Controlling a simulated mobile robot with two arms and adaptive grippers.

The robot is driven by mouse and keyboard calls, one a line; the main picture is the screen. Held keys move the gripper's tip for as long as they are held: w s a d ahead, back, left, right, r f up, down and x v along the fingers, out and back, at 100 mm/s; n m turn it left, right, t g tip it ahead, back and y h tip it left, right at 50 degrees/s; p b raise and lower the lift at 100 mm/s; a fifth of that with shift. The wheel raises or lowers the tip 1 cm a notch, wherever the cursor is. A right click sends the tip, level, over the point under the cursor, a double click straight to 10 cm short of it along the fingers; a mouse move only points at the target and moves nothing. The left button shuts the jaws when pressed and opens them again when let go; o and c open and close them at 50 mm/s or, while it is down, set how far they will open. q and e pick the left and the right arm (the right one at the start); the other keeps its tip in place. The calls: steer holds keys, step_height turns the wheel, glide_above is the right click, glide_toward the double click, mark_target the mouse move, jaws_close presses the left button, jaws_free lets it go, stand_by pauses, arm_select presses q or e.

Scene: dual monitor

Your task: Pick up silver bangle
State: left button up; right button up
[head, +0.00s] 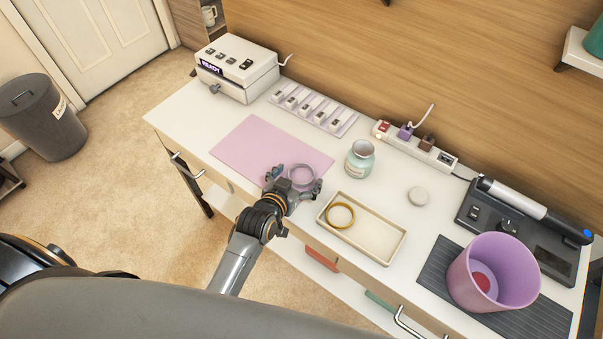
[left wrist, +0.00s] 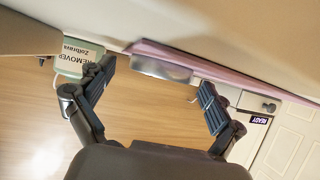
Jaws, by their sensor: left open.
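The silver bangle (head: 302,166) lies at the right end of the pink mat (head: 262,150) in the head view. My left gripper (head: 296,179) is at the mat's near right corner, open, with its fingers on either side of the bangle. In the left wrist view, which looks upside down, a silver band (left wrist: 160,67), seen edge-on, sits ahead between the open fingers (left wrist: 157,76). I see no grip on it. Part of the bangle's near side is hidden by the gripper in the head view. My right gripper is not in view.
A cream tray (head: 378,247) with a gold bangle (head: 340,215) stands just right of my gripper. A remover jar (head: 360,160) stands behind it. A purple bin (head: 493,273) is at far right, a white device (head: 236,69) at back left. The mat's left part is clear.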

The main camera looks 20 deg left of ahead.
arm_select(q)
steer(key=c, duration=1.2)
